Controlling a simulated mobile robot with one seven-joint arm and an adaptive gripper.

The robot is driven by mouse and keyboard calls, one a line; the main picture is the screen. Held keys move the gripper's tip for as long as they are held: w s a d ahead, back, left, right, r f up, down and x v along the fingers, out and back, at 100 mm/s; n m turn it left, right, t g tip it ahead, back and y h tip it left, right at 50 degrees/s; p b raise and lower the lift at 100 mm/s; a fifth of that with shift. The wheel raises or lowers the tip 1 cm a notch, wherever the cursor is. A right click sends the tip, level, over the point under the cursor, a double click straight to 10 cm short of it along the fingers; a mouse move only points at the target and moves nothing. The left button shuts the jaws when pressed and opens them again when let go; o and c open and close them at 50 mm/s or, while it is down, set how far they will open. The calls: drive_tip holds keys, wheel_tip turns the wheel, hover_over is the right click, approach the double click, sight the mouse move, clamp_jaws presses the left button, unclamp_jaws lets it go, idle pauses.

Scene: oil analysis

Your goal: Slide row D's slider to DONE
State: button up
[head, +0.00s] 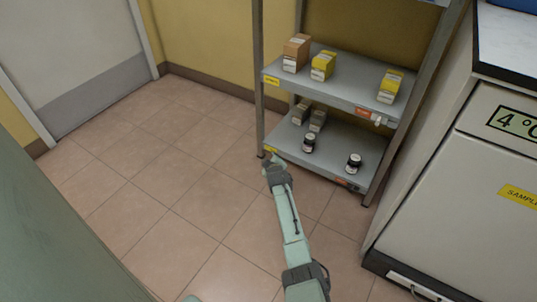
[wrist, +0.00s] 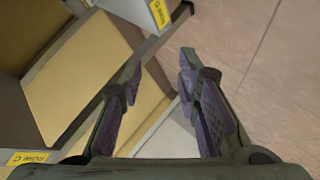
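My gripper (head: 272,163) is near the left front corner of the lower shelf (head: 335,168) in the head view. In the wrist view my gripper (wrist: 160,75) is open, with its two fingers apart and nothing between them. The lower shelf has a yellow label at its left front corner and an orange label (head: 346,184) at its right front edge. A slider there is too small to make out. The wrist view shows two yellow row labels, one at the top (wrist: 160,13) and one at lower left (wrist: 27,158); the lower-left one seems to read ROW C.
The upper shelf (head: 345,87) holds several boxes and has an orange label (head: 363,112) with a small white piece beside it. Two dark jars (head: 309,143) (head: 354,163) and grey boxes stand on the lower shelf. A white fridge (head: 465,190) is at right. Floor at left is clear.

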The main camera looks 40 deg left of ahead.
drive_tip(key=shift+w+a+r+m, duration=0.15)
drive_tip(key=shift+w+r+m, duration=0.05)
drive_tip(key=shift+r, duration=0.25)
drive_tip(key=shift+w+a+r+m, duration=0.15)
drive_tip(key=shift+r+m, duration=0.05)
drive_tip(key=shift+r, duration=0.25)
